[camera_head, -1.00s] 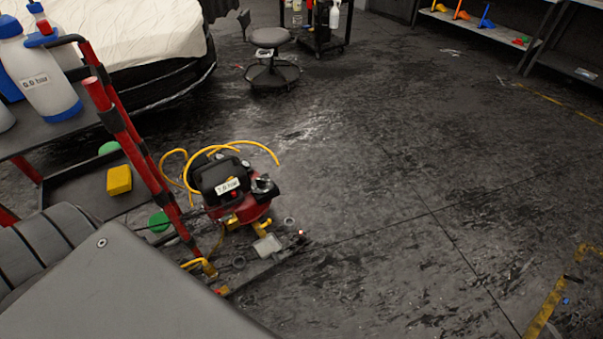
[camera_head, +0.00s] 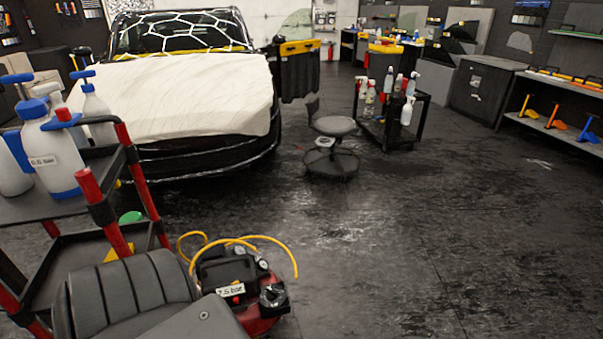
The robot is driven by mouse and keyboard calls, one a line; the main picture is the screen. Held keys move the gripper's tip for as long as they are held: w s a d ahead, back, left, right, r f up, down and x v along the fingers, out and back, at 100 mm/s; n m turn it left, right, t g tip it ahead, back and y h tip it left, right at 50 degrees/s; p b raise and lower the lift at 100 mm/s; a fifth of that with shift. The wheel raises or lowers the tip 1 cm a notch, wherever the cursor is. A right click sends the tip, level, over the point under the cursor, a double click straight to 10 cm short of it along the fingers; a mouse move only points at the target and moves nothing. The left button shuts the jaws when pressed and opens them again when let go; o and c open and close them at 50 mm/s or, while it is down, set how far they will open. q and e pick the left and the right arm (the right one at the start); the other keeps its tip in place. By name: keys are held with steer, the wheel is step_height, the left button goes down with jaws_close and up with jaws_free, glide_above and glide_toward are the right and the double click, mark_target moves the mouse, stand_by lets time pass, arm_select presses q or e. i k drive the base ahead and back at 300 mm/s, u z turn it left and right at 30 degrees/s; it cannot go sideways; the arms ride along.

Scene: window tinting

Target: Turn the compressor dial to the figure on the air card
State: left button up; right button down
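The red and black compressor (camera_head: 262,318) stands on the floor at the lower middle, with a yellow hose (camera_head: 272,240) looping over it. A white card (camera_head: 230,291) is on its front; its small print seems to end in "bar", but I cannot read the figure surely. A dark round knob (camera_head: 272,297) sits at its right side, with small round gauges (camera_head: 263,265) above. I cannot tell the dial's setting. A tall white and blue bottle (camera_head: 55,160) on the cart also bears a small label, too small to read surely. Neither of my grippers is in view.
A red and black cart (camera_head: 75,205) with bottles stands at the left, close to the compressor. A covered car (camera_head: 190,95) is behind. A stool (camera_head: 333,125), a bottle trolley (camera_head: 418,115) and shelves (camera_head: 560,92) stand farther back. The floor at right is clear.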

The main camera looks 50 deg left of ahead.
mark_target(273, 294)
steer(key=i, duration=3.45)
steer(key=u, duration=3.3)
steer(key=i, duration=0.5)
steer(key=u, duration=0.05)
